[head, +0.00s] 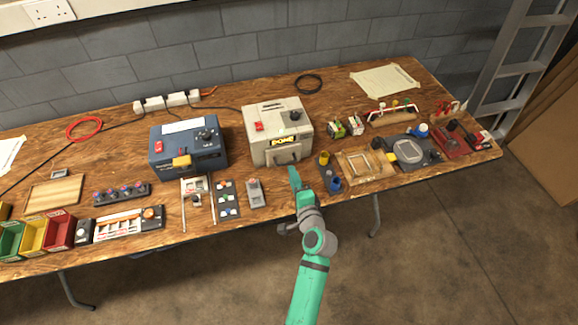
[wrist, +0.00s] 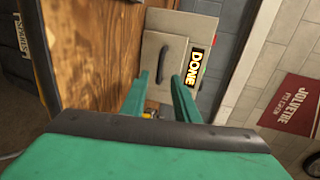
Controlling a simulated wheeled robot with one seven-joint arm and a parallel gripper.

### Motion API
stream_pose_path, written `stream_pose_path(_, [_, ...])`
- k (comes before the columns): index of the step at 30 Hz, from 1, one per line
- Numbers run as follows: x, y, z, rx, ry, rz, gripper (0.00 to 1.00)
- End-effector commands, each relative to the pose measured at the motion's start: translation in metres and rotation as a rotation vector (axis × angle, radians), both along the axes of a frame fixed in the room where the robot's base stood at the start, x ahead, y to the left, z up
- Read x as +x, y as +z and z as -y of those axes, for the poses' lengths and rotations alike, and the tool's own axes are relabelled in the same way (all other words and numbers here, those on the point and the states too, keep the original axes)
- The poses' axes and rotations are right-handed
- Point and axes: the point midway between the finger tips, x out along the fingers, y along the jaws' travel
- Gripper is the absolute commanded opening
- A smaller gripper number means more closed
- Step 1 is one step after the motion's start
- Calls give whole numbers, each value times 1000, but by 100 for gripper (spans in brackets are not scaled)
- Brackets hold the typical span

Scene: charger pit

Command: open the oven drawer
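The oven is a beige-grey box (head: 272,117) with a red switch, a dark knob and a yellow DONE label, standing at the middle of the bench. Its drawer front carries a dark handle (head: 286,155), low on the face. In the wrist view the scene is turned sideways, and the handle (wrist: 172,61) is a dark curved bar beside the DONE label (wrist: 195,68). My gripper (head: 295,174) is in front of the oven, near the bench's front edge. In the wrist view its two green fingers (wrist: 160,80) are apart, with nothing visibly held, short of the handle. The drawer looks closed.
A blue box (head: 188,147) with a yellow part stands left of the oven. A grey switch unit (head: 254,193) lies left of my gripper; blue and yellow cups (head: 335,184) and a wooden frame (head: 366,166) are to the right. Bare wood lies just before the oven.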

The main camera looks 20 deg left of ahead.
Motion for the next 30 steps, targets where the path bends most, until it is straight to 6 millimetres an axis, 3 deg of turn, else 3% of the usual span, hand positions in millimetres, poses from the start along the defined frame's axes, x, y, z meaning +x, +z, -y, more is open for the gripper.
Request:
stream_pose_path(10, [42, -11, -29, -1, 1, 0, 28])
stream_pose_path(23, [50, -13, -33, -1, -2, 1, 28])
stream_pose_path(27, [50, -13, -33, -1, -2, 1, 0])
stream_pose_path(30, [50, -13, -33, -1, -2, 1, 0])
